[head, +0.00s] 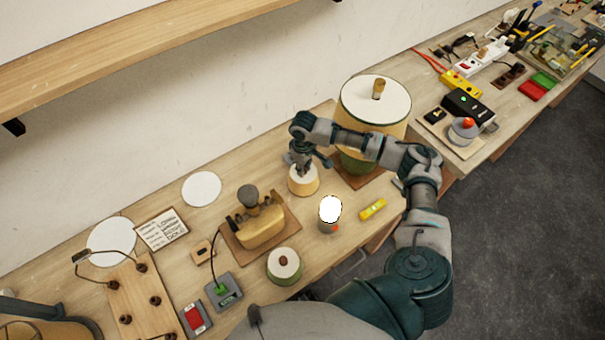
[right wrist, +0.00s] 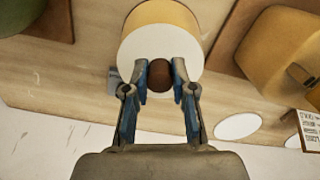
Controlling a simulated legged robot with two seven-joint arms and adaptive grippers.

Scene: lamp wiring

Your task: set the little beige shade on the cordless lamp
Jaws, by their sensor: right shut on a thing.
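The little beige shade (head: 304,186) has a white top and a brown knob (right wrist: 160,75). My right gripper (head: 305,168) reaches down over it from above. In the right wrist view, the two fingers (right wrist: 160,82) are closed on the knob, with the white top (right wrist: 135,48) and beige side (right wrist: 160,12) beyond. I cannot tell whether the shade touches the bench. The cordless lamp (head: 330,211), with a bright white bulb and small grey base, stands bare just right and in front of the shade. My left gripper is not in view.
A large cream shade (head: 365,112) stands behind the right forearm. A yellow level (head: 373,209) lies right of the lamp. A green-and-white shade (head: 284,266) and a tan shade on a brown board (head: 285,229) stand to the left. White discs (head: 202,188) lie toward the wall.

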